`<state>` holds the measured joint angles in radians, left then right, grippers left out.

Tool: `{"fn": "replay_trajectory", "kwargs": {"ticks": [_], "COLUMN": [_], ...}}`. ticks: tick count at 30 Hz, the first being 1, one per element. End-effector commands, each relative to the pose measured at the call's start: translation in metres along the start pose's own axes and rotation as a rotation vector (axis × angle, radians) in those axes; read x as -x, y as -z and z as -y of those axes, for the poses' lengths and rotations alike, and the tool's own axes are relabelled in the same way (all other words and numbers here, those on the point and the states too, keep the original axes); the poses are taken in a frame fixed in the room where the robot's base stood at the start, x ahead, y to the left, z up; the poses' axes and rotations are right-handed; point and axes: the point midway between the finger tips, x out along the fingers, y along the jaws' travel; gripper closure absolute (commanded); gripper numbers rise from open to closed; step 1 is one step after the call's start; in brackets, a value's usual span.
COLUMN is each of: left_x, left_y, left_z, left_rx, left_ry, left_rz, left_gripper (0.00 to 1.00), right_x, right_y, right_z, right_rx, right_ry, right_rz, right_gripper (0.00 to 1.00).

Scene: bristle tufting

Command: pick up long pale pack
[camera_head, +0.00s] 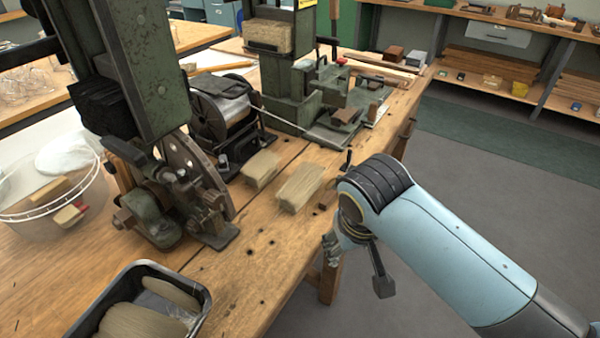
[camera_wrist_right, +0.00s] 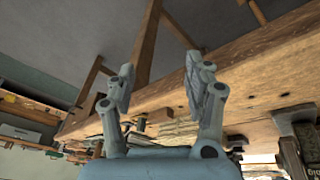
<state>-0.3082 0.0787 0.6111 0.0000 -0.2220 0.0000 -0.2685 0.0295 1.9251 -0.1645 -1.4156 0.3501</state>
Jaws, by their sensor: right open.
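Two pale straw-coloured packs lie on the wooden bench. The longer pack (camera_head: 300,187) is nearer the bench's right edge, and the shorter pack (camera_head: 261,168) is to its left. My right gripper (camera_head: 357,264) is open and empty, off the right edge of the bench, to the right of and nearer than the long pack, and apart from it. In the right wrist view, my gripper (camera_wrist_right: 158,78) has its fingers spread. Pale bundles (camera_wrist_right: 177,131) show low between the fingers, partly hidden. My left gripper is not in view.
A green machine with a toothed wheel (camera_head: 190,170) stands left of the packs, with a wire spool (camera_head: 222,112) behind. A black tray (camera_head: 207,300) holding pale bundles is at the near left. A clear bowl (camera_head: 90,205) is at far left. The bench edge between tray and packs is clear.

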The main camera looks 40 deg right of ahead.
Motion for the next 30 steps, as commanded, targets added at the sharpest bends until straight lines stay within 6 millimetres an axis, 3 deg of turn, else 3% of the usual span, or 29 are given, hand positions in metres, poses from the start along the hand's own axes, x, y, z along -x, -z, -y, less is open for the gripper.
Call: {"fn": "replay_trajectory", "kwargs": {"ticks": [3,6,14,21,25,30], "left_x": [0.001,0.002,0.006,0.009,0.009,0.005], "left_y": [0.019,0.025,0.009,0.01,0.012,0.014], "left_z": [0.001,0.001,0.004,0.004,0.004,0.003], "left_rx": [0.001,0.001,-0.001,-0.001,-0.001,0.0], "left_ry": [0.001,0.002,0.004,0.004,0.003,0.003], "left_rz": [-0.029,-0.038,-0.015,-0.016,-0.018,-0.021], "left_gripper": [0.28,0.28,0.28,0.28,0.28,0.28], "right_x": [0.001,0.004,0.025,0.062,0.066,0.038], "right_y": [0.021,0.037,0.095,0.152,0.163,0.163], "right_z": [0.008,0.014,0.035,0.059,0.062,0.056], "right_rx": [-0.091,-0.17,-0.446,-0.741,-0.812,-0.817], "right_ry": [-0.02,-0.04,-0.103,-0.167,-0.186,-0.19], "right_rz": [-0.001,-0.003,-0.02,-0.051,-0.06,-0.06], "right_gripper": [0.48,0.48,0.48,0.48,0.48,0.48]}}
